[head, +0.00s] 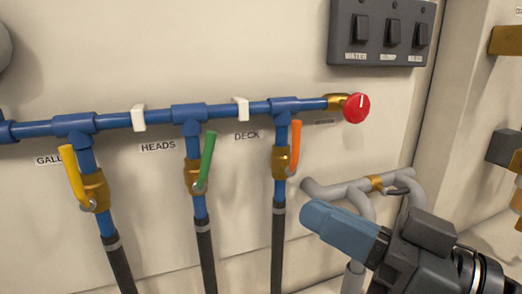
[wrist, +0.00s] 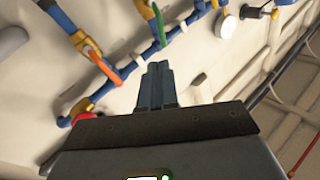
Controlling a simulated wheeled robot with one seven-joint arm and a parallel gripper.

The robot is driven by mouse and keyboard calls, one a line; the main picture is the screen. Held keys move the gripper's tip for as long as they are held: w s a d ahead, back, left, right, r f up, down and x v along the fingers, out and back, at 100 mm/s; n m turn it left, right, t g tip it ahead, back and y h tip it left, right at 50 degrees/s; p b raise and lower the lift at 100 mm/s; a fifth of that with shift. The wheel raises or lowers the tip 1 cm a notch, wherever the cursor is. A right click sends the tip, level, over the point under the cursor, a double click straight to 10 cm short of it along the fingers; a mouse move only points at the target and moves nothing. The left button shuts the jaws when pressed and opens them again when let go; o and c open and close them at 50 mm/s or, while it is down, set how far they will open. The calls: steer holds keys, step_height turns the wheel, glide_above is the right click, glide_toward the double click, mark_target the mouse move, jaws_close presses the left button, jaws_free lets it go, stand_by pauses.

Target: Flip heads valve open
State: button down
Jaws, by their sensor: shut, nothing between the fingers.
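The label HEADS (head: 158,146) is on the wall just left of the middle valve, which has a green handle (head: 207,160) on a brass body (head: 191,176). The green handle points up, roughly along its pipe and tilted a little right. It also shows in the wrist view (wrist: 160,26), beyond my fingertips. My gripper (head: 316,214) is shut and empty, right of and below the orange handle in the head view. It is apart from the green handle. The shut fingers (wrist: 157,72) also show in the wrist view.
A yellow handle (head: 72,174) is on the left valve and an orange handle (head: 296,148) on the right valve, by the DECK label (head: 246,136). A red knob (head: 356,108) ends the blue pipe. Grey pipes (head: 350,190) are behind my gripper. A switch panel (head: 380,34) is above.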

steer(key=b, duration=0.7)
glide_toward(212, 152)
steer(key=shift+g, duration=0.3)
steer(key=x, duration=0.6)
steer(key=shift+r, duration=0.2)
steer(key=shift+w+a+p, duration=0.25)
steer(key=shift+w+p, duration=0.05)
steer(key=shift+w, duration=0.05)
